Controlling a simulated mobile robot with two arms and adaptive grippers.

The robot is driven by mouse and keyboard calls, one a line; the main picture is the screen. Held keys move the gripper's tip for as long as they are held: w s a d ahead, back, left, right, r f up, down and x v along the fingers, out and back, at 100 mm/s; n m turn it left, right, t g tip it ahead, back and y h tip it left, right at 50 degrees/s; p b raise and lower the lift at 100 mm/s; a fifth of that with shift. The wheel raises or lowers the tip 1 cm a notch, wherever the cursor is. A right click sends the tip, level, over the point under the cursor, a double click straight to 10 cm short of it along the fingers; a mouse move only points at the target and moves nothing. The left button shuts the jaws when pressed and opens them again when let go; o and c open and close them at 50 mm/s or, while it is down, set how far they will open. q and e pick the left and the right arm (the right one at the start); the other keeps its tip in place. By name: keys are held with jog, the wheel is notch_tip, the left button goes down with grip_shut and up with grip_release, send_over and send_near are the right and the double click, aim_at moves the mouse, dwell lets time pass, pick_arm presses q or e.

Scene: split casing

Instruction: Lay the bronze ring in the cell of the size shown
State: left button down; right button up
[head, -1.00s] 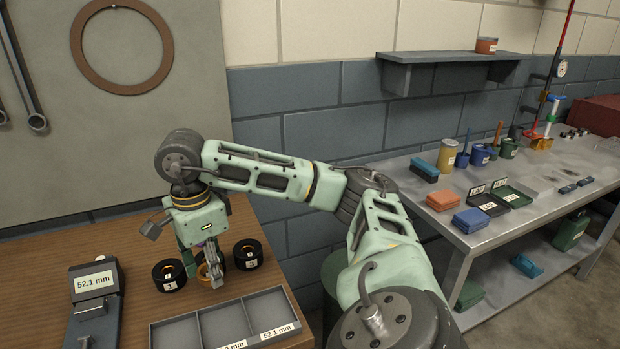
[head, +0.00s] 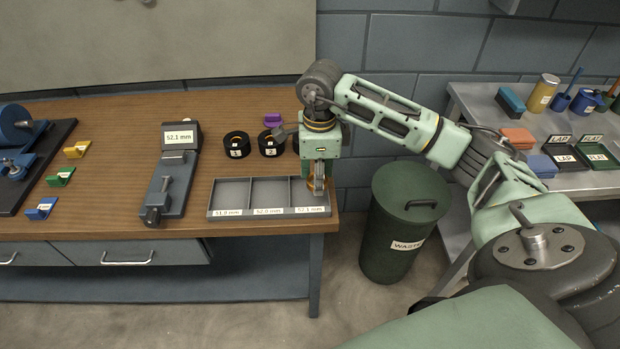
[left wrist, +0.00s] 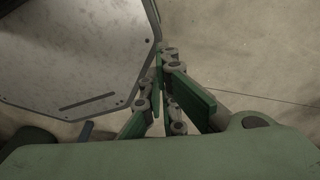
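My right gripper (head: 317,188) points down at the right cell of the grey three-cell tray (head: 213,197), labelled 52.1 mm. A sliver of the bronze ring (head: 318,182) shows between its fingers; they look closed on it, at or just above the cell. Whether the ring touches the cell floor is hidden. The other cells look empty, with the middle label reading about 52.0 mm and the left about 51.9 mm. The gauge display (head: 178,137) reads 52.1 mm. My left gripper (left wrist: 165,95) shows only in the left wrist view, over the floor, with nothing seen in it.
Black numbered holders (head: 237,145) stand behind the tray, one partly behind my arm. A purple block (head: 272,119) lies beyond them. Yellow, green and blue blocks lie left of the gauge. A green waste bin (head: 398,220) stands right of the bench.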

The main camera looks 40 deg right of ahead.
aim_at(309, 195)
jog(key=shift+w+a+f, duration=0.15)
jog(key=shift+w+f, duration=0.2)
jog(key=shift+w, duration=0.25)
jog(key=shift+w+a+f, duration=0.1)
jog(key=shift+w+f, duration=0.2)
jog(key=shift+w, duration=0.3)
jog(key=shift+w+f+p, duration=0.3)
jog(key=shift+f, duration=0.05)
notch_tip(309, 195, down, 3)
jog(key=shift+f+p, duration=0.1)
jog(key=shift+p, duration=0.6)
jog(key=shift+f, duration=0.3)
pick_arm(q)
jog(key=shift+s+a+r, duration=0.1)
jog(key=shift+s+r, duration=0.2)
jog(key=shift+r, duration=0.3)
jog(key=shift+s+r, duration=0.3)
jog(key=shift+r, duration=0.25)
pick_arm(e)
jog(key=shift+f, duration=0.1)
jog(key=shift+f+b, duration=0.15)
jog(key=shift+b, duration=0.15)
jog(key=o, duration=1.3)
pick_arm(q)
jog(key=shift+w+f, duration=0.1)
